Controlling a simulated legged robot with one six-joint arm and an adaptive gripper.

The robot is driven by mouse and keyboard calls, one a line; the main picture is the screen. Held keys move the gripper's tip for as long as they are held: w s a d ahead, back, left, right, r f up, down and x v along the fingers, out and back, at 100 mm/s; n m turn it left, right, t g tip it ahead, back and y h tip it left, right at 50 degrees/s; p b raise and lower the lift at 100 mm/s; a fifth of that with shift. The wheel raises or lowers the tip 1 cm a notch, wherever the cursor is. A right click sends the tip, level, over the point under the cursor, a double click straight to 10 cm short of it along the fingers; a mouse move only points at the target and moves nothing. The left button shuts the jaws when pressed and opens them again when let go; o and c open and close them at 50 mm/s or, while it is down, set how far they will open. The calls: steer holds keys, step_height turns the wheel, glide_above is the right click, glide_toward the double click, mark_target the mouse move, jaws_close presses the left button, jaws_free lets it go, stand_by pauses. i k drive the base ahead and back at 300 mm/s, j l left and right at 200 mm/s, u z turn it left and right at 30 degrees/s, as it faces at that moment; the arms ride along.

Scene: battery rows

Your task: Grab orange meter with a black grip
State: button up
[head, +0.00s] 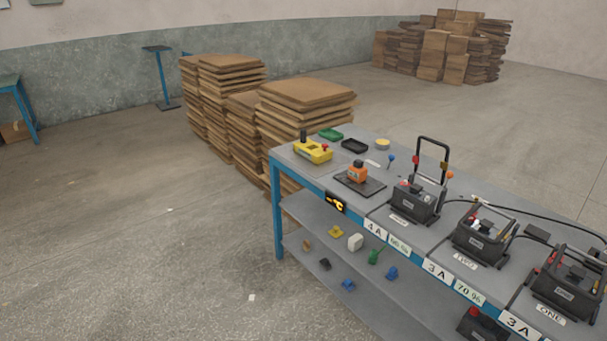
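The orange meter (357,174) stands on a dark flat mat (372,190) near the left end of the workbench top. It has a black part on top (358,163), which looks like its grip. A yellow device (313,151) with a black upright part and a red knob sits behind and left of it. My gripper is not in the head view.
The blue-framed bench (283,160) carries dark battery boxes (415,203) in a row, one with a tall black handle. Small coloured parts lie on its lower shelf (325,235). Brown stacks (305,105) stand behind its left end. The floor left is clear.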

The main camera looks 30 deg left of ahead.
mark_target(357, 173)
steer(key=u, duration=1)
steer(key=i+j+z, duration=0.25)
steer(key=i+j, duration=0.3)
steer(key=i, duration=0.15)
steer(key=i+j+z, duration=0.15)
steer(key=i+j, duration=0.15)
steer(key=i+j+z, duration=0.15)
steer(key=i+j, duration=0.25)
steer(key=i+j+z, duration=0.1)
steer(key=i+j, duration=0.2)
steer(key=i+j+z, duration=0.15)
steer(key=i+j, duration=0.15)
steer(key=j, duration=0.2)
steer(key=i+j+z, duration=0.15)
steer(key=j, duration=0.3)
steer(key=i+j+z, duration=0.1)
steer(key=i+j, duration=0.25)
steer(key=j, duration=0.1)
